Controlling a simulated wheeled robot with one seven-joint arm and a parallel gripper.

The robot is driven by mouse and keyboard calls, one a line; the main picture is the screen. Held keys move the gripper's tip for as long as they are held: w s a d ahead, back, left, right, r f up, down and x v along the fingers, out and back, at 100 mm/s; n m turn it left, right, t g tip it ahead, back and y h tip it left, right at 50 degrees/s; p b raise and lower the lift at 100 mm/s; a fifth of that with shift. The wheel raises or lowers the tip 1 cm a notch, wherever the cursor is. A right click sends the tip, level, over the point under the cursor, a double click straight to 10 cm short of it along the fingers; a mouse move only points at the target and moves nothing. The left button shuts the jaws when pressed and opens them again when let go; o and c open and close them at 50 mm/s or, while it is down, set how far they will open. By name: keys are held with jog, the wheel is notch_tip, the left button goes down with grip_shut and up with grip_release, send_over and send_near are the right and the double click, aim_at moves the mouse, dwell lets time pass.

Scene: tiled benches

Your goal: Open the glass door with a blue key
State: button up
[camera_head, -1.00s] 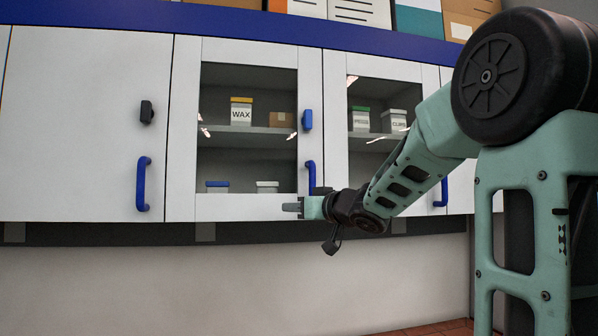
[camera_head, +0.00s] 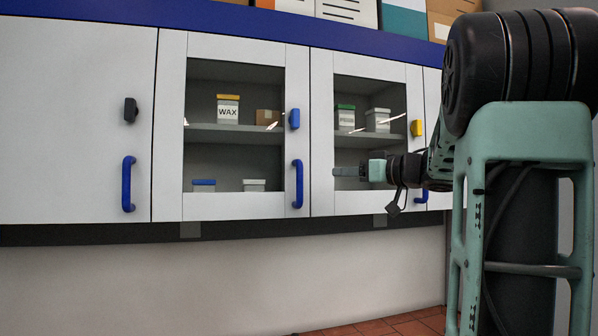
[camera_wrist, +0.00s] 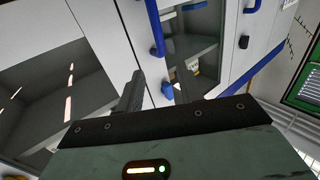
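The glass door with the blue key (camera_head: 235,205) is shut in the head view. Its blue key block (camera_head: 294,119) sits on the right frame, above a vertical blue handle (camera_head: 297,184). My gripper (camera_head: 338,171) is to the right of that handle, pointing left, in front of the neighbouring glass door and apart from the handle. In the wrist view, the fingers of my gripper (camera_wrist: 158,88) are spread with nothing held. The blue key (camera_wrist: 167,91) appears between them, farther off, and the blue handle (camera_wrist: 155,28) is above it in this turned view.
A second glass door (camera_head: 345,203) with a yellow key (camera_head: 416,128) is on the right, partly behind my arm. A solid white door (camera_head: 70,120) with a black key (camera_head: 130,110) is on the left. Jars stand behind the glass. Space below the cabinets is clear.

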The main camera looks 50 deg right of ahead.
aim_at(302, 173)
jog(key=w+p, duration=0.1)
jog(key=w, duration=0.4)
jog(key=w+p, duration=0.2)
jog(key=w, duration=0.3)
jog(key=w+p, duration=0.2)
jog(key=w, duration=0.3)
jog(key=shift+w+a, duration=0.1)
jog(key=shift+a, duration=0.2)
grip_shut()
